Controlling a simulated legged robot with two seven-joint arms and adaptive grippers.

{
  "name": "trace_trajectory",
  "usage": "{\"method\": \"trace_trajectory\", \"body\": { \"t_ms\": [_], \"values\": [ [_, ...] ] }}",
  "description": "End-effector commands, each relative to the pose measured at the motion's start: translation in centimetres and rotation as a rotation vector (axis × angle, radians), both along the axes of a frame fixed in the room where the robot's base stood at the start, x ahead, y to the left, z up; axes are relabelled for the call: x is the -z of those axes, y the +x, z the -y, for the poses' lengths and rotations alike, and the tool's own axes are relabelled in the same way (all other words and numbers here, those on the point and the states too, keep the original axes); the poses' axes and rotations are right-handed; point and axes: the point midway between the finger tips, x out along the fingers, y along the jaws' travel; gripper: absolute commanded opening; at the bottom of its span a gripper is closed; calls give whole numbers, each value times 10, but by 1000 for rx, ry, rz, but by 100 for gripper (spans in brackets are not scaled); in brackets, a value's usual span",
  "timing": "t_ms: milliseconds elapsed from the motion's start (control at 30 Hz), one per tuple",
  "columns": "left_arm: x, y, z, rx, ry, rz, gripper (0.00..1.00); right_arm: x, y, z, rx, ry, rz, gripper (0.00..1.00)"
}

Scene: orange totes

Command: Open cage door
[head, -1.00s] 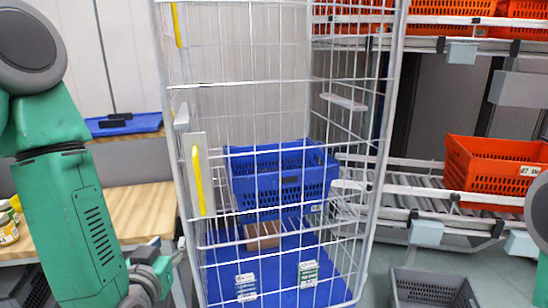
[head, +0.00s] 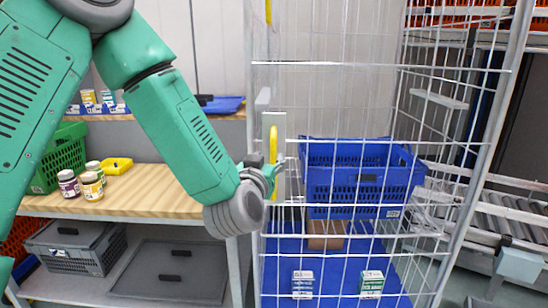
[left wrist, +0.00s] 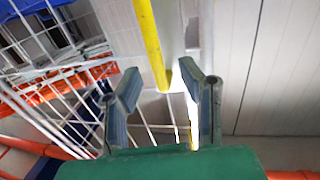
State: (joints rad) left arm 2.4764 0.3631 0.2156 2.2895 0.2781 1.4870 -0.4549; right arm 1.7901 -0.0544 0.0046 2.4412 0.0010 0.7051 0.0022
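The wire cage (head: 345,225) stands at the centre right in the head view, with its mesh door side facing me. A grey latch plate with a yellow handle (head: 273,147) is on its left edge. My left gripper (head: 276,172) is at the handle's height, beside the plate. In the left wrist view the left gripper (left wrist: 165,92) is open, its two fingers apart, with the yellow handle (left wrist: 152,45) running down toward the gap between them. Whether the fingers touch the handle cannot be told. My right gripper is not in view.
Inside the cage are a blue crate (head: 360,180), a brown box (head: 326,235) and small cartons (head: 303,284). A wooden shelf (head: 140,195) with jars and a green basket (head: 62,158) stands at left. A roller conveyor (head: 500,215) is at right.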

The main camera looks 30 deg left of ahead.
Motion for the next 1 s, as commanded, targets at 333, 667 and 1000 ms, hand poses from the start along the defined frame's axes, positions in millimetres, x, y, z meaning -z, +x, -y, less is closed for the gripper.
{"method": "trace_trajectory", "body": {
  "t_ms": [333, 667, 1000],
  "values": [
    [-1, 42, -10, 1, 5, 0, 34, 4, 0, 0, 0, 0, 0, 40],
    [0, 46, -15, 2, 2, -1, 34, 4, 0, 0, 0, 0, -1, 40],
    [0, 46, -15, -2, 2, -1, 0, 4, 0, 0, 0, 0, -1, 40]
  ]
}}
